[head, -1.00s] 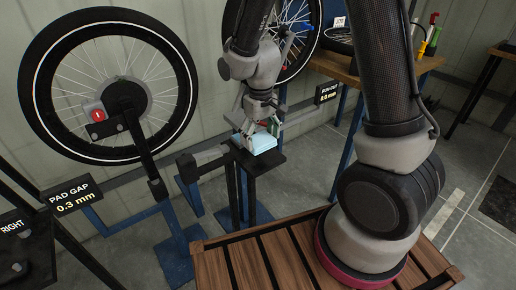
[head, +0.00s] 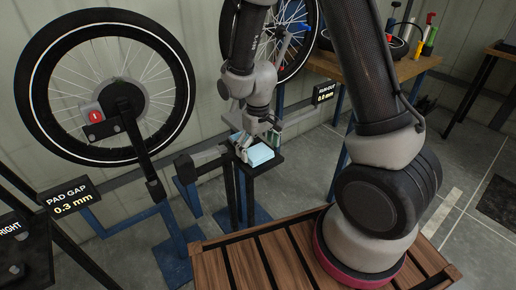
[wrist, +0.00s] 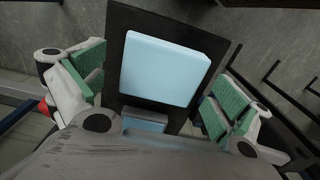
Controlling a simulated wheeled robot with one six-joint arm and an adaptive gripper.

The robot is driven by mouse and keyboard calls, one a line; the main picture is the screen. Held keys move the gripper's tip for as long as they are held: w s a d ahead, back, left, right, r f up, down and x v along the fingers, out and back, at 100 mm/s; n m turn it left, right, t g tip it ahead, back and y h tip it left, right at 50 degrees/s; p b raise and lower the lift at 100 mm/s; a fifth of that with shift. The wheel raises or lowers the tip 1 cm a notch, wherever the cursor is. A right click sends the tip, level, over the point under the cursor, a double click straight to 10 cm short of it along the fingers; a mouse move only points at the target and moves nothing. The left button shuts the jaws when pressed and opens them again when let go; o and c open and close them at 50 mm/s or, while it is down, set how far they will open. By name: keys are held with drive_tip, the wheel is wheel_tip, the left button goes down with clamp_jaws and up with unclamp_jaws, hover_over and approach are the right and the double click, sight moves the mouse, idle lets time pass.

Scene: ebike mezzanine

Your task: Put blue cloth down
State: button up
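The light blue cloth (head: 260,155), a folded block, lies flat on a small black stand top (head: 272,163). In the wrist view the cloth (wrist: 165,68) rests on the black plate (wrist: 117,50), with dark margin showing around it. My gripper (head: 256,140) is just above the stand and points down. In the wrist view my gripper (wrist: 157,90) is open, its green pads spread on either side of the plate with gaps to the cloth. Nothing is held between the pads.
A bike wheel on a stand (head: 110,88) stands to the left, with a pad gap sign (head: 68,196) in front. A second wheel (head: 285,40) and a wooden workbench (head: 400,68) are behind. A slatted wooden surface (head: 285,257) is at the front.

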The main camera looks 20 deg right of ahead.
sight(258, 151)
wheel_tip(258, 151, up, 12)
drive_tip(key=s+d+r+m+t, duration=0.2)
drive_tip(key=s+d+r, duration=0.65)
drive_tip(key=r, duration=0.35)
drive_tip(key=s+d+r+t, duration=0.1)
drive_tip(key=s+d+r, duration=0.1)
drive_tip(key=s, duration=0.3)
drive_tip(key=s+d+r+m+t, duration=0.1)
drive_tip(key=s+d+r, duration=0.1)
drive_tip(key=s+d, duration=0.2)
drive_tip(key=shift+s+d+r+m, duration=0.2)
drive_tip(key=shift+s+m, duration=0.1)
drive_tip(key=shift+s, duration=0.5)
drive_tip(key=shift+c, duration=0.2)
